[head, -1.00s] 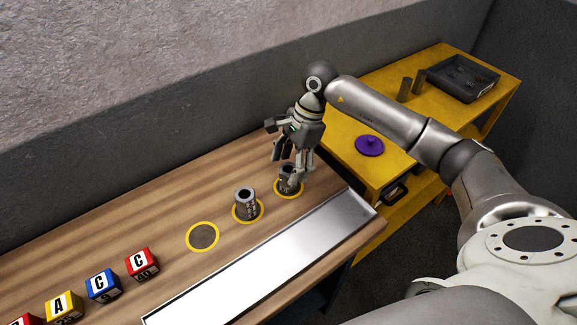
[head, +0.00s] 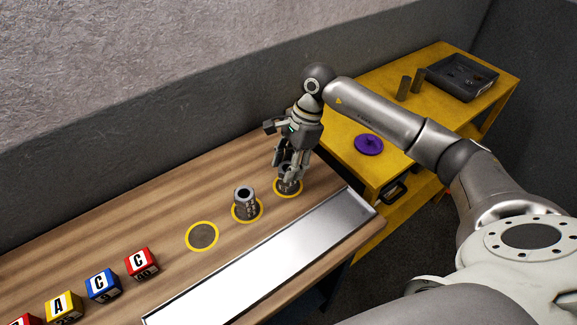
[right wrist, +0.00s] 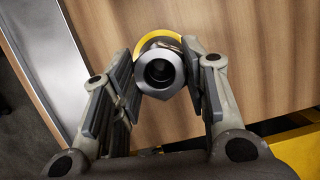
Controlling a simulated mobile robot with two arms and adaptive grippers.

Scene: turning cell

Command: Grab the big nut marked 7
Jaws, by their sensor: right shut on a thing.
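A tall grey nut (head: 289,186) stands upright in the far right yellow ring on the wooden bench. My right gripper (head: 288,171) points down over it and is shut on its upper part. In the right wrist view the nut's hexagonal top and dark bore (right wrist: 160,72) show between the two finger pads. A second, similar nut (head: 245,203) stands in the middle ring, to the left and apart from the gripper. Both carry small markings on their sides, too small to read for certain. My left gripper is not in view.
An empty yellow ring (head: 202,236) lies left of the nuts. A shiny metal strip (head: 270,255) runs along the bench front. Lettered cubes (head: 103,284) stand at the left. A yellow table (head: 420,120) holds a purple lidded thing (head: 369,145), two cylinders and a black tray (head: 462,77).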

